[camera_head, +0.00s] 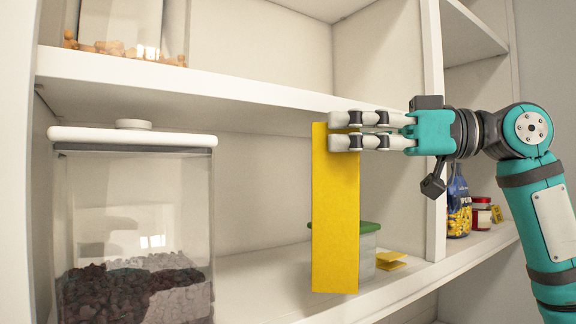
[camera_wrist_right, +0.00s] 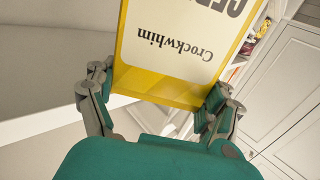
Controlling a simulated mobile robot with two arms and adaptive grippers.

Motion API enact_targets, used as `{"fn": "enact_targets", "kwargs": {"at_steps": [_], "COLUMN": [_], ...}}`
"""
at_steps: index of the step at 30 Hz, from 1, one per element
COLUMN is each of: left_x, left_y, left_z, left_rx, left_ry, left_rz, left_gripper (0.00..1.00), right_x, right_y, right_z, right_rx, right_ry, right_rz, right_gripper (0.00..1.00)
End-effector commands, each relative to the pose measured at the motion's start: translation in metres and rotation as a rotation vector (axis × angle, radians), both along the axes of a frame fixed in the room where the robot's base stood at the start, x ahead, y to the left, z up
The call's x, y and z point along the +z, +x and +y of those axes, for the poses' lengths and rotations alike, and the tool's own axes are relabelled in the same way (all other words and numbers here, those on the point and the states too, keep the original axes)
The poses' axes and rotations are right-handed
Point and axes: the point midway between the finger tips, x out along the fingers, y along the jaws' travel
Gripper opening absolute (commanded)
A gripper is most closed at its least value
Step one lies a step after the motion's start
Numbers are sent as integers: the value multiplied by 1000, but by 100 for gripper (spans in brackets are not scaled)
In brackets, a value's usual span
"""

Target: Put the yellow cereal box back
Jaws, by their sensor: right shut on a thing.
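The yellow cereal box (camera_head: 335,220) is upright in the head view, in front of the middle shelf compartment. My right gripper (camera_head: 342,132) comes in from the right and is shut on the box near its top. In the right wrist view the box (camera_wrist_right: 180,50) fills the space between the fingers of the right gripper (camera_wrist_right: 160,100), showing a white label with upside-down lettering. I cannot tell whether the bottom of the box touches the shelf (camera_head: 270,290). My left gripper is not in view.
A large clear canister (camera_head: 130,230) with a white lid and dark contents stands at the left. A green-lidded container (camera_head: 368,245) is partly hidden behind the box. A small yellow item (camera_head: 390,260) lies beside it. A bottle (camera_head: 459,205) and jar (camera_head: 482,213) stand beyond the upright divider (camera_head: 436,200).

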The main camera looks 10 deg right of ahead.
Motion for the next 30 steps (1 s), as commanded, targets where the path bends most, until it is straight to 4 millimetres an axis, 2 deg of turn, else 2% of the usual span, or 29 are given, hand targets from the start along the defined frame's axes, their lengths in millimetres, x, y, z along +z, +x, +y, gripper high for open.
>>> {"fn": "enact_targets", "kwargs": {"at_steps": [1, 4, 6, 11, 16, 18, 22, 30], "left_x": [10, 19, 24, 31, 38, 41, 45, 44], "left_y": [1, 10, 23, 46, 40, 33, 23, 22], "left_z": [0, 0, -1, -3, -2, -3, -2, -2], "left_rx": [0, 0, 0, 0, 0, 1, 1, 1], "left_ry": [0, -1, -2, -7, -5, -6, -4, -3], "left_rz": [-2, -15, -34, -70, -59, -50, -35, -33], "left_gripper": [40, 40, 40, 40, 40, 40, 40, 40], "right_x": [2, 0, -1, -5, -6, -22, -38, -43], "right_y": [11, 29, 39, 52, 64, 64, 64, 63], "right_z": [11, 28, 37, 49, 61, 59, 59, 59], "right_rx": [3, 2, 1, 0, 1, -3, -2, 0], "right_ry": [-2, -1, 0, 0, 0, -3, -1, 1], "right_rz": [4, 4, 2, 0, 2, 3, 2, -1], "right_gripper": [24, 24, 24, 24, 24, 24, 24, 24]}}
